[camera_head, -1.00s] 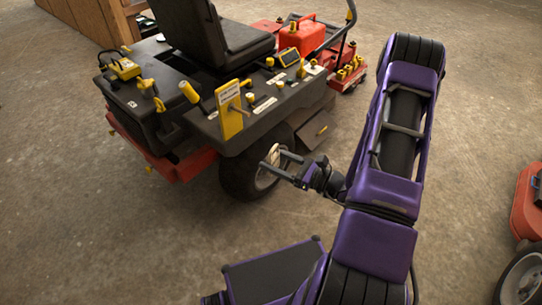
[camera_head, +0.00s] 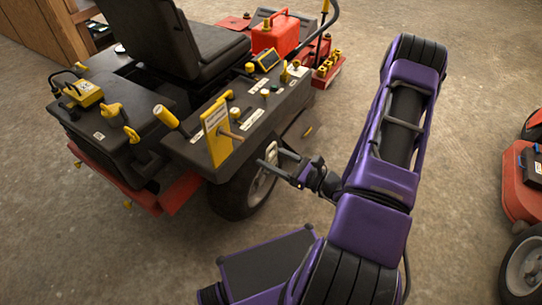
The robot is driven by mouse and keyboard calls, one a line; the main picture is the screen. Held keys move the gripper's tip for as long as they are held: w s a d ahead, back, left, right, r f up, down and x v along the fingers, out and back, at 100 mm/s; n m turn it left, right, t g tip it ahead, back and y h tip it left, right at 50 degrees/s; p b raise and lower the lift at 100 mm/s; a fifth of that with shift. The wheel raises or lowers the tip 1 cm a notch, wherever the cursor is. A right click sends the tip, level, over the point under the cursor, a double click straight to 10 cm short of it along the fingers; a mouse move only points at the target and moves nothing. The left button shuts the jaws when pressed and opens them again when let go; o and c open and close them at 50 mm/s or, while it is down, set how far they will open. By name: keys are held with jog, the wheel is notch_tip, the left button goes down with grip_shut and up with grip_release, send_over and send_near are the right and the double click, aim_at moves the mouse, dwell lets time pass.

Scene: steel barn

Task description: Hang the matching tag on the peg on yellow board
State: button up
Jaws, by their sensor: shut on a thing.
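The yellow board (camera_head: 216,132) stands upright on the right console of a ride-on mower, with a white label near its top. A thin peg (camera_head: 231,135) sticks out from its face toward the right. My gripper (camera_head: 279,158) is shut on a small pale tag (camera_head: 271,153) and holds it upright to the right of the board, apart from the peg. The tag appears in front of the mower's rear wheel. Its markings are too small to read.
Yellow-handled levers (camera_head: 170,121) stand left of the board, near the black seat (camera_head: 160,40). A red fuel can (camera_head: 275,33) sits behind the console. Another red machine (camera_head: 522,185) is at the right edge.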

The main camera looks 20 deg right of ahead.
jog(key=b, duration=0.1)
send_near(221, 138)
jog(key=shift+r+b+x, duration=0.15)
jog(key=shift+b+x, duration=0.1)
jog(key=shift+x, duration=1.05)
jog(key=shift+r+b+x, duration=0.15)
jog(key=shift+b+x, duration=0.1)
jog(key=shift+x, duration=1.1)
jog(key=shift+w+a+f, duration=0.25)
jog(key=shift+a, duration=0.05)
jog(key=o, duration=1.4)
jog(key=shift+s+d, duration=0.1)
